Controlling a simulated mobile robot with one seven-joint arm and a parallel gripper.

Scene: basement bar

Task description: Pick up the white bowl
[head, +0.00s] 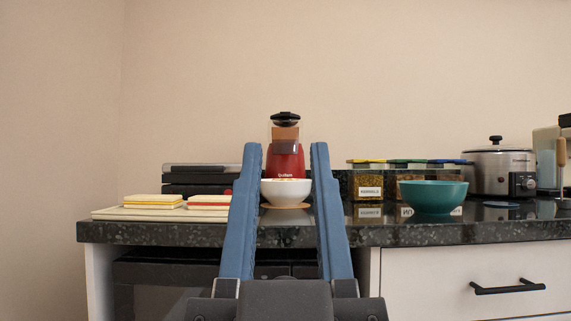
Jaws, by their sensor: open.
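The white bowl (286,193) stands upright on the dark speckled counter, near its front edge. It holds something yellowish near its rim. My gripper (285,155) is open, with its two blue fingers apart. In the head view the bowl shows between the fingers. The fingers hide parts of the counter to either side of it. How far the fingertips are from the bowl in depth I cannot tell. Nothing is held.
A red popcorn-maker-like appliance (287,155) stands behind the bowl. A teal bowl (433,197), labelled containers (369,186) and a silver cooker (499,168) stand to the right. Sandwich-like stacks on a board (118,214) lie left. The counter's front edge (440,234) runs below.

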